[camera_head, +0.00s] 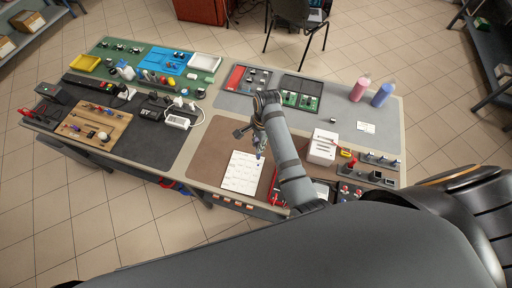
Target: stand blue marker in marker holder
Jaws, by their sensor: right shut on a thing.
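My right gripper (257,143) is over the brown mat, just above the top right corner of a white printed sheet. It is shut on a small thin blue thing, the blue marker (259,154), which points roughly downward. The marker's upper part is hidden by the fingers. I cannot tell for sure which thing is the marker holder; a dark rack with small upright pieces (380,161) stands at the right end of the table. My left gripper is not in view.
The white sheet (242,174) lies on the brown mat (205,150). A white box (322,147) stands to the right. A pink bottle (359,89) and a blue bottle (382,95) stand at the back right. The mat left of the sheet is clear.

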